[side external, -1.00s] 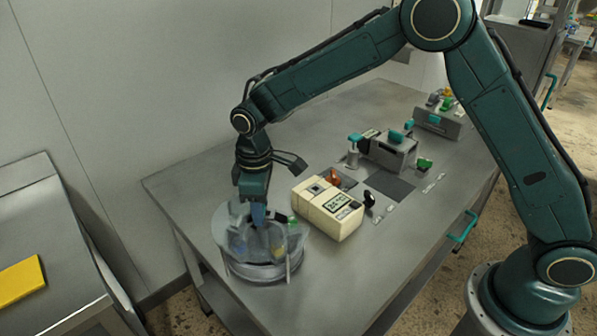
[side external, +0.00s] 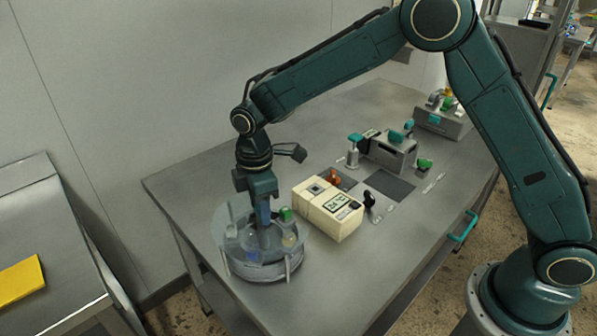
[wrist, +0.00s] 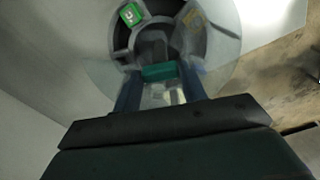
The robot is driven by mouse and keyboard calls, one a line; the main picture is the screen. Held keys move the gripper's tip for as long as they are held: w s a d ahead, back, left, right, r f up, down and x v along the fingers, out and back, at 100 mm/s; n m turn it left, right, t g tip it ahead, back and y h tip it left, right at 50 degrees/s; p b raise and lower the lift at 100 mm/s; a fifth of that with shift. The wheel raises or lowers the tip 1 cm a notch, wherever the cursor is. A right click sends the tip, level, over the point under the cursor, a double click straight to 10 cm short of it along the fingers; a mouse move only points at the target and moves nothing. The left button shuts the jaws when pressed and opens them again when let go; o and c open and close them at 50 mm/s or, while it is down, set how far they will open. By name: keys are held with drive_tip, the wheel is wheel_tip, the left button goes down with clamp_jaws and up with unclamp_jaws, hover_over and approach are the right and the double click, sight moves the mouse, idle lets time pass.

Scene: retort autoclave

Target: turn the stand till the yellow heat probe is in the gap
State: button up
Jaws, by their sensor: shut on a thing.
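The stand (side external: 268,271) is a round grey turntable near the table's left end, with a clear curved guard (side external: 228,238) around it. My gripper (side external: 264,222) points down into its middle. The wrist view shows its two fingers (wrist: 160,85) on either side of a teal-topped centre handle (wrist: 159,72), shut on it. A pale yellowish piece (side external: 290,240), perhaps the yellow heat probe, shows at the stand's right side. A bluish piece (side external: 251,258) is at the front behind the guard, and a green piece (side external: 286,214) is at the back right. I cannot tell where the gap lies.
A cream box with a display (side external: 328,210) stands close to the right of the stand. Farther back are a grey fixture with teal knobs (side external: 393,150) and a dark flat plate (side external: 389,186). The table's front-left edge is close to the stand.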

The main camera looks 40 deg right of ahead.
drive_tip(key=shift+r+n, duration=0.1)
drive_tip(key=shift+n, duration=7.2)
drive_tip(key=o, duration=1.4)
wheel_tip(320, 180, up, 14)
drive_tip(key=shift+f, duration=0.1)
